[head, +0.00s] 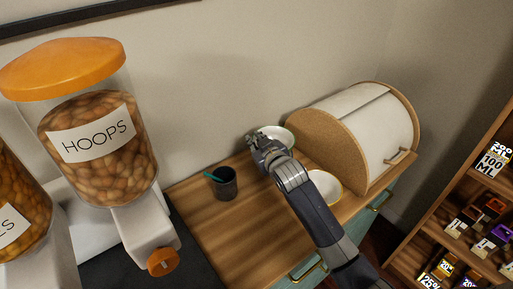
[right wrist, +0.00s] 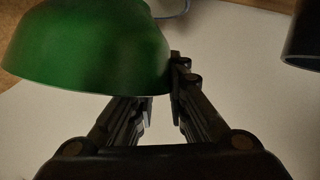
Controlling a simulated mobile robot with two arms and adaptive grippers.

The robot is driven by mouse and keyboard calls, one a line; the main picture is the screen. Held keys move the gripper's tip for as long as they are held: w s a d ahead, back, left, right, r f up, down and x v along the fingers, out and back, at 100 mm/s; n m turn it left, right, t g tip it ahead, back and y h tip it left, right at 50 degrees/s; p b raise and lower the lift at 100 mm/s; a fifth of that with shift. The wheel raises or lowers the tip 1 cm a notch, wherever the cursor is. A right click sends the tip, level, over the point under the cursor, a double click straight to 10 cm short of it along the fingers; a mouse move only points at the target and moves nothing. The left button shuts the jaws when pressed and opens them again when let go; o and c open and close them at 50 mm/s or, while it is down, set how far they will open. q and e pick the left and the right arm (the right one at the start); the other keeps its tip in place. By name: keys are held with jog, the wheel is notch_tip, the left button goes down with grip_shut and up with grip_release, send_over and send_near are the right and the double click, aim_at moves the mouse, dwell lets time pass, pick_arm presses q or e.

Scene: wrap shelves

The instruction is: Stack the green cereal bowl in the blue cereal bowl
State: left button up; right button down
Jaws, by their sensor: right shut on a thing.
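The green cereal bowl (head: 279,133), white inside with a green rim, shows beside and partly behind my right gripper (head: 254,143) in the head view. In the right wrist view the green bowl (right wrist: 90,45) fills the upper left, and my right gripper (right wrist: 162,75) is shut on its edge. I cannot tell whether the bowl is clear of the counter. I cannot make out the blue cereal bowl for certain; a thin bluish curve shows at the top of the right wrist view. My left gripper is not in view.
A yellow-rimmed bowl (head: 325,186) sits right of my forearm on the wooden counter (head: 240,235). A bread bin (head: 345,135) stands behind it. A dark cup (head: 224,184) with a teal item stands left. The hoops dispenser (head: 95,130) stands at far left.

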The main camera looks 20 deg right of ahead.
jog(key=shift+w+d, duration=0.1)
jog(key=shift+w, duration=0.2)
jog(key=shift+f, duration=0.25)
notch_tip(320, 180, down, 2)
jog(key=shift+f+p, duration=0.15)
jog(key=shift+p, duration=0.2)
jog(key=shift+f, duration=0.3)
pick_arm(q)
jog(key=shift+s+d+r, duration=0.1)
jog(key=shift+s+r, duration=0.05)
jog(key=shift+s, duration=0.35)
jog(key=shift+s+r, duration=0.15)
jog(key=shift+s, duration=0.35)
pick_arm(e)
jog(key=shift+f, duration=0.3)
jog(key=c, duration=1.6)
grip_release()
jog(key=shift+s, duration=0.1)
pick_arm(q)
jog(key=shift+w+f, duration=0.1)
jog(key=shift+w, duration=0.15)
pick_arm(e)
jog(key=shift+o, duration=0.2)
